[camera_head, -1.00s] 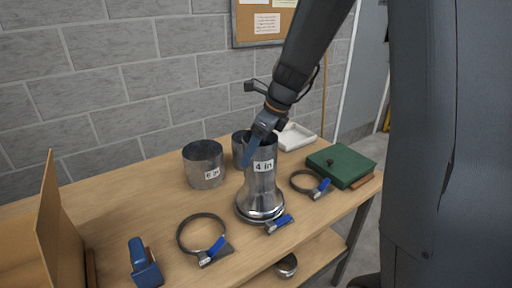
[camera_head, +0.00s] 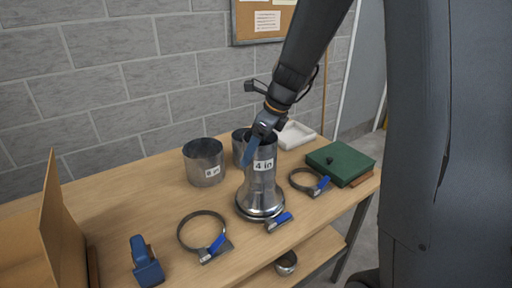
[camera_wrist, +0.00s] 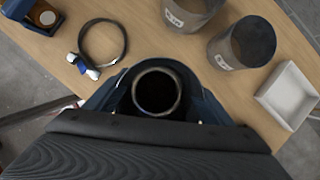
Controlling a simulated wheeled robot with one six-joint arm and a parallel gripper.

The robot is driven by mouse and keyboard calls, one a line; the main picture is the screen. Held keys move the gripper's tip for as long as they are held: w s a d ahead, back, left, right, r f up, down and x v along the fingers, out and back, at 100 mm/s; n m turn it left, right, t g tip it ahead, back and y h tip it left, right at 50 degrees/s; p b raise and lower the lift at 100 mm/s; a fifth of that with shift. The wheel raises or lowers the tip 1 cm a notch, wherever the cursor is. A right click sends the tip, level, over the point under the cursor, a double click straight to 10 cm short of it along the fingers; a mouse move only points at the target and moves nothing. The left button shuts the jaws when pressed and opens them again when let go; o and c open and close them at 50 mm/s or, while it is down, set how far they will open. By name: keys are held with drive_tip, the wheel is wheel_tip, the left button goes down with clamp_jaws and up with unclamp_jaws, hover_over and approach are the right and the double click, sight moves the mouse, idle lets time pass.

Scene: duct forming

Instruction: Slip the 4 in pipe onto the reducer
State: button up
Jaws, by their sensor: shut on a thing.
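The 4 in pipe (camera_head: 262,170) is a shiny metal cylinder with a white "4 in" label, standing upright. The reducer (camera_head: 260,207) is the wider, flared metal piece on the bench right below it. The pipe's lower end meets the reducer's top; whether it is fully seated is hard to tell. My gripper (camera_head: 258,146) is shut on the pipe's upper rim. In the wrist view the pipe's round open mouth (camera_wrist: 157,92) shows between the dark fingers, and the reducer is hidden there.
A 6 in pipe (camera_head: 204,162) and another metal pipe (camera_head: 238,148) stand behind. Ring clamps with blue handles (camera_head: 204,234) (camera_head: 308,181) lie left and right. A green case (camera_head: 341,162), a white tray (camera_head: 296,135), a blue tool (camera_head: 146,264) and a cardboard box (camera_head: 60,245) are around.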

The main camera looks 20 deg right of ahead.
drive_tip(key=shift+f+p, duration=0.3)
drive_tip(key=shift+f, duration=1.1)
idle(1.8)
drive_tip(key=o, duration=1.2)
drive_tip(key=b+v, duration=0.1)
drive_tip(key=v, duration=0.6)
drive_tip(key=shift+r, duration=0.35)
drive_tip(key=shift+s+d, duration=0.1)
